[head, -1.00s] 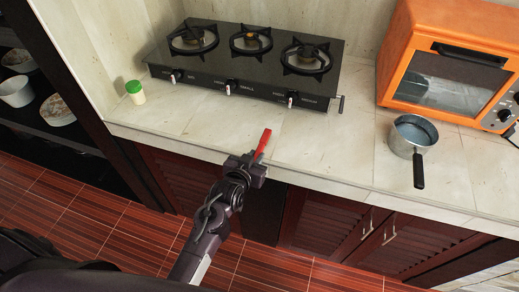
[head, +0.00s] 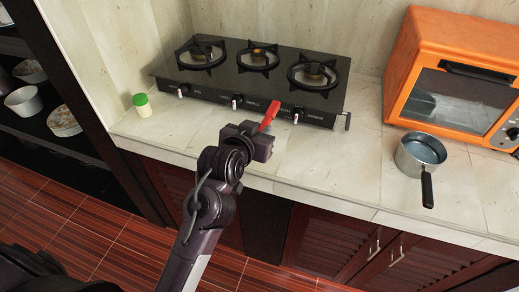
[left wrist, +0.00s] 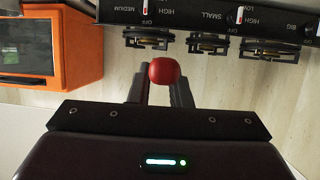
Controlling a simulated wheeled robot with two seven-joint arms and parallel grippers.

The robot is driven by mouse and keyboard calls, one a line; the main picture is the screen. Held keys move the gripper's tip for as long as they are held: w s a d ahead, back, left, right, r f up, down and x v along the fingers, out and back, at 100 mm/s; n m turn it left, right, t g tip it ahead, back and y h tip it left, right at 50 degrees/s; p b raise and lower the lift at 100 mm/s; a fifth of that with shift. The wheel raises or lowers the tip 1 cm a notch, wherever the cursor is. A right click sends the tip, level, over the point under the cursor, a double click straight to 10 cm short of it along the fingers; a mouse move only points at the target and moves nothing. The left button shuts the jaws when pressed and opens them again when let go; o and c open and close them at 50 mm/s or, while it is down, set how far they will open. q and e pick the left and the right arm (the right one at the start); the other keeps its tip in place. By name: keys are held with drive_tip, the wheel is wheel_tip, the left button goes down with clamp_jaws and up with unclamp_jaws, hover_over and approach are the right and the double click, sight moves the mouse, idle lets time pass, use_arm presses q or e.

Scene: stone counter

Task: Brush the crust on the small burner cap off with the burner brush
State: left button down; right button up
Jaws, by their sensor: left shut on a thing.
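My left gripper (head: 262,134) is shut on the red burner brush (head: 269,115) and holds it by the counter front, close to the stove's front panel. In the left wrist view the brush shows as a round red end (left wrist: 164,71) between the fingers (left wrist: 160,90); I cannot make out bristles. The black three-burner stove (head: 224,88) stands at the back of the counter. The middle burner, with the knob labelled SMALL, has its small burner cap (head: 259,53) inside a black grate; it looks brownish, but crust detail is too small to tell. My right gripper is not in view.
A grey pot (head: 422,152) stands at the right, its handle toward the counter edge. An orange oven (head: 400,75) is behind it. A green-lidded shaker (head: 141,104) stands left of the stove. The counter between stove and pot is clear.

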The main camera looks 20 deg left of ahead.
use_arm(q)
wheel_tip(320, 180, up, 3)
drive_tip(key=shift+r+p, duration=0.15)
drive_tip(key=shift+p, duration=0.25)
wheel_tip(320, 180, up, 5)
drive_tip(key=p, duration=0.5)
wheel_tip(320, 180, up, 2)
drive_tip(key=p, duration=0.2)
drive_tip(key=shift+r+p, duration=0.15)
drive_tip(key=shift+p, duration=0.25)
drive_tip(key=s+a+f+n+y+b, duration=0.1)
drive_tip(key=s+a+f+b, duration=0.3)
drive_tip(key=f, duration=0.5)
drive_tip(key=s+b, duration=0.2)
drive_tip(key=s, duration=0.1)
drive_tip(key=shift+b, duration=0.3)
drive_tip(key=shift+r, duration=0.1)
